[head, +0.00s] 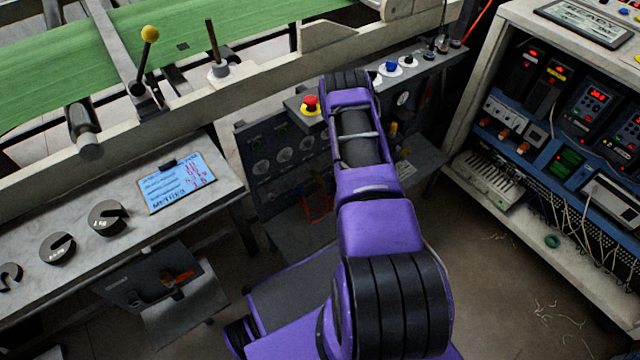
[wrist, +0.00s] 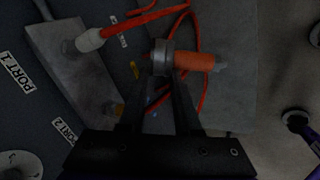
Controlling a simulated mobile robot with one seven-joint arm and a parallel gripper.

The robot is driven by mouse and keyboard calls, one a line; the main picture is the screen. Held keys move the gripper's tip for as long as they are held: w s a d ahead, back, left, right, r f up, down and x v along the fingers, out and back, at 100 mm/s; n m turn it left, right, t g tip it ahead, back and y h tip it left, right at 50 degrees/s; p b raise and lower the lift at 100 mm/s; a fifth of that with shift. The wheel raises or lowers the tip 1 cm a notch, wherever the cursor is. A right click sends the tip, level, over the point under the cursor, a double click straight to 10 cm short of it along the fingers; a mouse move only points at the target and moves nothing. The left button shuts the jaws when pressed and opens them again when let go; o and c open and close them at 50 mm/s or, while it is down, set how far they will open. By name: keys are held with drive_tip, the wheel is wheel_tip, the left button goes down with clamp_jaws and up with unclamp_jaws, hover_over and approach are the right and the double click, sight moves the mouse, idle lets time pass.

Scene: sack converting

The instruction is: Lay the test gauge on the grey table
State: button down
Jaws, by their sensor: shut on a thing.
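My gripper (wrist: 162,78) is shut on a short piece with a grey metal collar and an orange body (wrist: 197,61). I take this piece to be the test gauge; no dial face shows. A red hose (wrist: 200,95) loops behind it. A flat grey surface (wrist: 238,90), which looks like the grey table, lies beyond the held piece; I cannot tell the gap. In the head view my arm hides the gripper and the piece. Red hose (head: 318,207) shows there above a grey surface (head: 290,240).
A dark panel marked PORT 1 and PORT 2 (wrist: 62,128) is at the wrist view's left, with a white-ended red hose fitting (wrist: 90,40). A red stop button (head: 311,104) is beside my arm. The control cabinet (head: 560,195) stands right; a bench (head: 110,255) with weights is left.

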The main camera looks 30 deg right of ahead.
drive_tip(key=shift+w+f, duration=0.1)
drive_tip(key=shift+f, duration=0.05)
drive_tip(key=shift+f+b, duration=1.95)
drive_tip(key=shift+f, duration=0.9)
drive_tip(key=c, duration=0.5)
unclamp_jaws()
drive_tip(key=p+v, duration=0.3)
drive_tip(key=v, duration=1.4)
drive_tip(key=shift+r+p, duration=0.25)
drive_tip(key=shift+p, duration=0.15)
